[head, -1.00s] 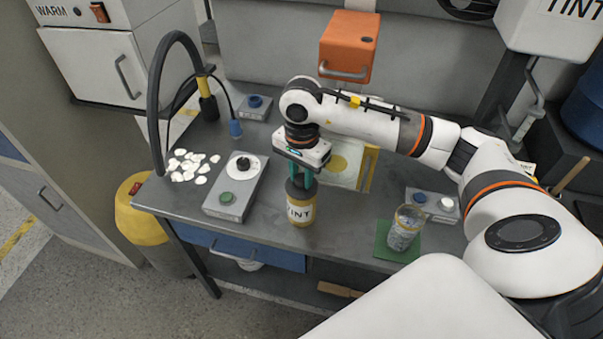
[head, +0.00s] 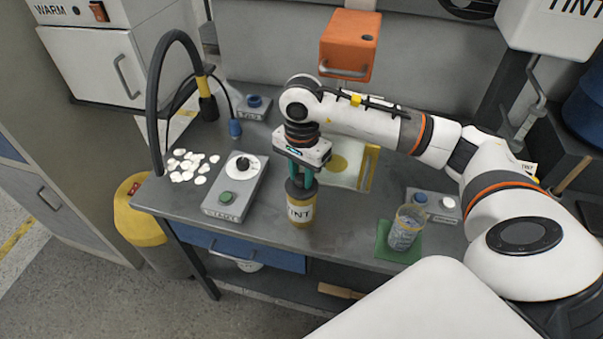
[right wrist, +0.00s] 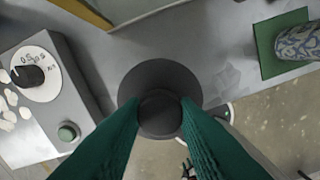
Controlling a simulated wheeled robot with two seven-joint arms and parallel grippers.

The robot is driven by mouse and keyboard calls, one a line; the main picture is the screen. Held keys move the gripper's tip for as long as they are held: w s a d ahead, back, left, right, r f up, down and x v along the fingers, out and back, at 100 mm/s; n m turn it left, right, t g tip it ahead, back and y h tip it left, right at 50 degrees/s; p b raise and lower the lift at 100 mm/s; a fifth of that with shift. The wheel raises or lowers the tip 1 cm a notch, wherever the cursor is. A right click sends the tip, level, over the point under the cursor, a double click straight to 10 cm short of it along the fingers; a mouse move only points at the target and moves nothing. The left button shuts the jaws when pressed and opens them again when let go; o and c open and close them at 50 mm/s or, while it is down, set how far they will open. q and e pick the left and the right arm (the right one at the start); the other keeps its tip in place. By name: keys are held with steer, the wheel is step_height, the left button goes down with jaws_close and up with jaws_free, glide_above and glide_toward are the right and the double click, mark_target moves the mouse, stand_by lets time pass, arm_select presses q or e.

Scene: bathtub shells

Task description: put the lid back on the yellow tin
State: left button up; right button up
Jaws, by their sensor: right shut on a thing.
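The yellow tin (head: 300,212), with a white TINT label, stands upright near the front of the grey bench. Its dark lid (head: 297,187) sits at the top of the tin. My right gripper (head: 301,180) points straight down over the tin, its green fingers shut on the lid's knob. In the right wrist view the fingers close on the round knob (right wrist: 160,112) of the dark lid (right wrist: 140,82). The lid hides the tin's rim, so I cannot tell whether it is fully seated. My left gripper is not in view.
A grey dial box (head: 236,190) with a green button stands left of the tin, near white shells (head: 188,166). A patterned glass (head: 406,228) stands on a green mat (head: 383,241) to the right. A black hose (head: 155,110) arches at the left. An orange box (head: 348,45) hangs behind.

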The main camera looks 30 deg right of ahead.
stand_by(0.3)
steer(key=o, duration=1)
steer(key=shift+o, duration=0.8)
steer(key=o, duration=0.3)
steer(key=shift+o, duration=0.2)
steer(key=shift+r+p, duration=1.75)
steer(key=shift+r, duration=1.8)
